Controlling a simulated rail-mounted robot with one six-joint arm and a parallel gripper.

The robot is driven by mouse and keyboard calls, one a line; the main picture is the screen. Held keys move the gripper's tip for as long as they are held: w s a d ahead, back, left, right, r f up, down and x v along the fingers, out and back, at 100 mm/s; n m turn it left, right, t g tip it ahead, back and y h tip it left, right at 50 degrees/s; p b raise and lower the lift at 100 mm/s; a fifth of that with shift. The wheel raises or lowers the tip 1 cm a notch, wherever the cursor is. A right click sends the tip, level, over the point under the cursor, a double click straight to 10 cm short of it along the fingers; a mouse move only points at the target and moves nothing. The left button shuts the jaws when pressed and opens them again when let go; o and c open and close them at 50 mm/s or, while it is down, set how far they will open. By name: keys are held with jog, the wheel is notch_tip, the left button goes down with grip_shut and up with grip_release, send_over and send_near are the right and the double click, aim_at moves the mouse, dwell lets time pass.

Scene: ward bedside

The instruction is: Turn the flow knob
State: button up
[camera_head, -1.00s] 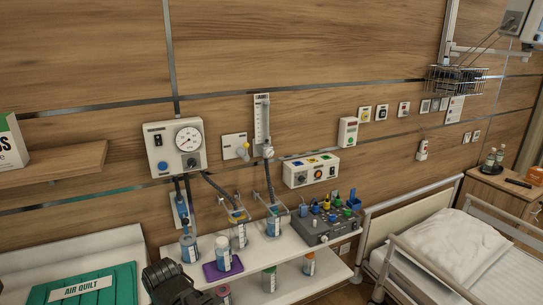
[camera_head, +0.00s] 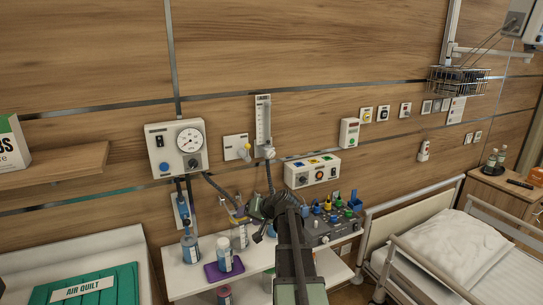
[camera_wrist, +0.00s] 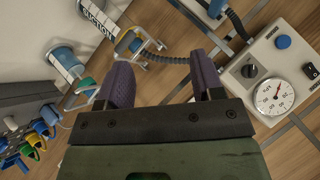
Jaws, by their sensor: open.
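A clear upright flowmeter tube (camera_head: 263,122) is mounted on the wood wall, with a pale round knob (camera_head: 268,153) at its foot; I take this to be the flow knob. My gripper (camera_wrist: 160,82) is open, with two purple-padded fingers and nothing between them. In the head view my dark gripper and arm (camera_head: 284,212) are below the flowmeter, in front of the shelf, apart from the knob. The fingertips are hard to make out there. I cannot make out the flowmeter or its knob in the wrist view.
A suction gauge box (camera_head: 175,149) with a dial and knobs is left of the flowmeter; its dial (camera_wrist: 274,97) shows in the wrist view. A control box (camera_head: 312,171) is right. Canisters (camera_head: 190,250) and a multi-coloured connector unit (camera_head: 330,222) crowd the shelf. A bed (camera_head: 450,250) stands right.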

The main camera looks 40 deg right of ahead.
jog(key=w+d+r+m+t+h, duration=0.1)
jog(key=d+r+t, duration=0.15)
jog(key=d, duration=0.35)
jog(key=w+d+r+m+t+h, duration=0.1)
jog(key=d+r+t+h, duration=0.15)
jog(key=d, duration=0.35)
jog(key=m+t+h, duration=0.2)
jog(key=m+h, duration=0.1)
jog(key=h, duration=0.2)
send_near(272, 157)
jog(key=x, duration=1)
jog(key=shift+w, duration=0.1)
jog(key=shift+c, duration=0.2)
jog(key=c, duration=0.8)
jog(key=shift+c, duration=0.2)
